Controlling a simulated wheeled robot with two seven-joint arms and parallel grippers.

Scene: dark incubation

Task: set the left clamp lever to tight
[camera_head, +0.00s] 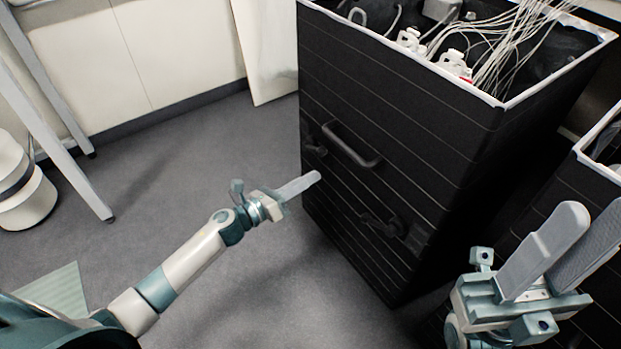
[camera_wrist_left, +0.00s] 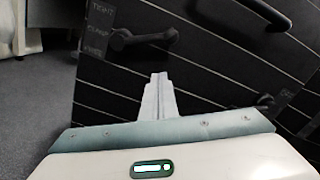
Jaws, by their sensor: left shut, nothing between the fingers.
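The left clamp lever (camera_head: 316,147) is a dark lever low on the left of the black box's front face. In the left wrist view the lever (camera_wrist_left: 145,38) lies roughly level, its arm pointing right from its pivot, beside a label column (camera_wrist_left: 102,28) whose top word reads TIGHT; the lower words are blurred. My left gripper (camera_head: 314,178) is shut and empty, just in front of the face and below the lever, apart from it as far as I can tell. Its fingers (camera_wrist_left: 159,85) point up toward the lever. My right gripper (camera_head: 592,213) is open and empty at the right.
The black box (camera_head: 400,120) holds white bottles and many thin tubes. A bar handle (camera_head: 352,147) sits right of the lever, and a second clamp lever (camera_head: 383,225) is lower right. A second dark box (camera_head: 600,150) stands at far right.

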